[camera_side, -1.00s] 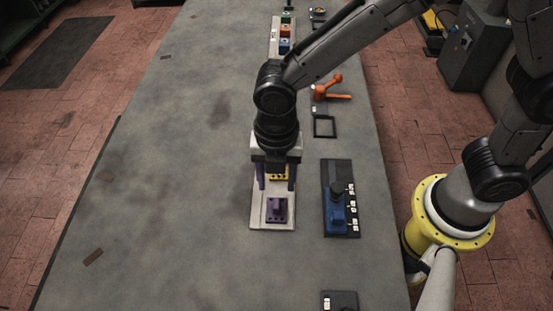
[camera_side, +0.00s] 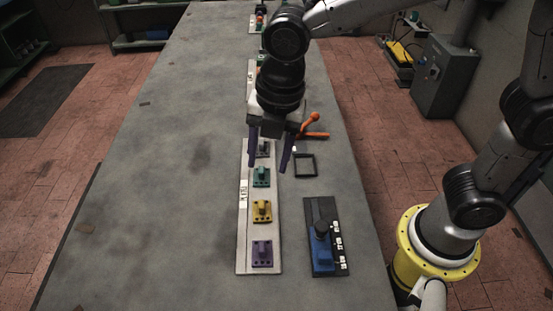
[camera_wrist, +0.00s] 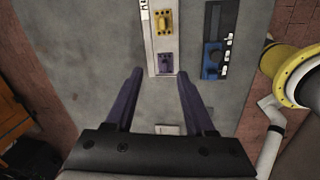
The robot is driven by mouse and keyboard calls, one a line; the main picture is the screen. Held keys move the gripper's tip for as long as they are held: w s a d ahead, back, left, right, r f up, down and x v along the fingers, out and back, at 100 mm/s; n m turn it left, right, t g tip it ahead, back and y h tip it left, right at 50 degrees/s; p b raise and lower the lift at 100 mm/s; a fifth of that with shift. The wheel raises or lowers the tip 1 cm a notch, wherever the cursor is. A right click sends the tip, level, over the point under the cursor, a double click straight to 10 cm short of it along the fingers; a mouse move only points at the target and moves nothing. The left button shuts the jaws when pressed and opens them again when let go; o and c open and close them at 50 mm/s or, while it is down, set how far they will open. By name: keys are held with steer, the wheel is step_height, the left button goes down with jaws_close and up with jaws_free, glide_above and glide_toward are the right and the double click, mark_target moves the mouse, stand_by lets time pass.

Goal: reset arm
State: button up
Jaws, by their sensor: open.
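My gripper (camera_side: 268,168) hangs fingers-down above the long light board (camera_side: 244,225) in the side view. Its two purple fingers are spread with nothing between them. The gripper also shows in the wrist view (camera_wrist: 160,72), its fingers parallel and apart. The board bears a purple block (camera_side: 262,253), a yellow block (camera_side: 262,211), a green block (camera_side: 261,177) and a grey one (camera_side: 263,149) partly behind the fingers. The wrist view shows the purple block (camera_wrist: 166,63) and the yellow block (camera_wrist: 163,22) beyond the fingertips.
A dark panel (camera_side: 339,268) with a blue device (camera_side: 322,250) lies right of the board. A black square frame (camera_side: 305,166) and an orange handle (camera_side: 313,125) are behind it. More boards stand farther back. The table's left side is clear.

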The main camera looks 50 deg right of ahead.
steer(key=s+d+r+m+t, duration=0.25)
steer(key=d+r+m, duration=0.2)
steer(key=d, duration=0.35)
steer(key=s+d+r+m+t, duration=0.1)
steer(key=s+d+r+m, duration=0.25)
steer(key=d+m, duration=0.3)
steer(key=s+d+f+m, duration=0.3)
steer(key=s+m, duration=0.5)
steer(key=m, duration=0.6)
steer(key=shift+d+f+t+h, duration=0.35)
steer(key=shift+d+h, duration=0.05)
steer(key=shift+d, duration=0.35)
